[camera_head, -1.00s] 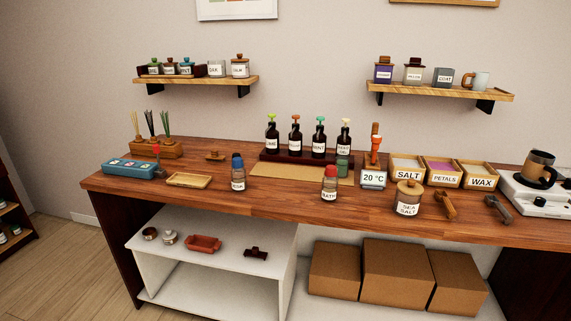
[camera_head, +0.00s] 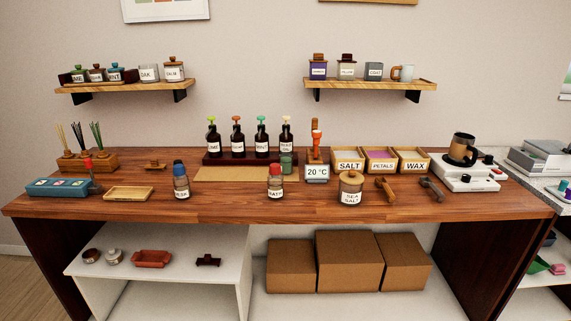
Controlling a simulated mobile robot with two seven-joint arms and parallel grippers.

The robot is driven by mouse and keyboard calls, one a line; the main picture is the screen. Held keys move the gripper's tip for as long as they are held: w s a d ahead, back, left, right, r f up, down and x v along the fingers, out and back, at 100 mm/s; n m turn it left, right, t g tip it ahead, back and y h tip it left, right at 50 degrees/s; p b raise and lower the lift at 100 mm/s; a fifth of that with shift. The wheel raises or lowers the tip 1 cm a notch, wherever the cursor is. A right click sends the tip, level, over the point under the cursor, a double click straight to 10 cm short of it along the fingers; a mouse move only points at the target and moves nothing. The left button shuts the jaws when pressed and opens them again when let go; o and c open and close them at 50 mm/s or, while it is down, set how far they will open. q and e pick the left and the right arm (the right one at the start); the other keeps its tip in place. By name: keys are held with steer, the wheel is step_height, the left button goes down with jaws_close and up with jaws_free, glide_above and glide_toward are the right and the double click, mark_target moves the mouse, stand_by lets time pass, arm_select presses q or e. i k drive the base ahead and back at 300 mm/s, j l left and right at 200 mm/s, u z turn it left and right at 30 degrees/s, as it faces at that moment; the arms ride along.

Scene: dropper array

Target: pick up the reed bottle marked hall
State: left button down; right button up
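Three small reed bottles stand upright on the wooden counter (camera_head: 230,211). One has a blue cap (camera_head: 181,180) and a label that seems to read DESK. One has a red cap (camera_head: 275,180) and a label that seems to read BATH. A dark green one (camera_head: 286,162) stands farther back, by the right end of the tan mat (camera_head: 232,175); I cannot read a label on it. I can read the word hall on none of them. Neither of my grippers shows.
Dropper bottles stand on a dark rack (camera_head: 225,160) at the back. A sea salt jar (camera_head: 350,186), a 20 °C display (camera_head: 317,172) and labelled boxes (camera_head: 382,168) stand to the right. A blue case (camera_head: 60,187) and reed sticks holder (camera_head: 88,163) are at left.

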mark_target(286, 156)
steer(key=i+l, duration=0.35)
steer(key=l, duration=0.2)
steer(key=i+l, duration=0.35)
steer(key=l, duration=0.15)
steer(key=i+l+z, duration=0.1)
steer(key=i+l, duration=0.25)
steer(key=l, duration=0.2)
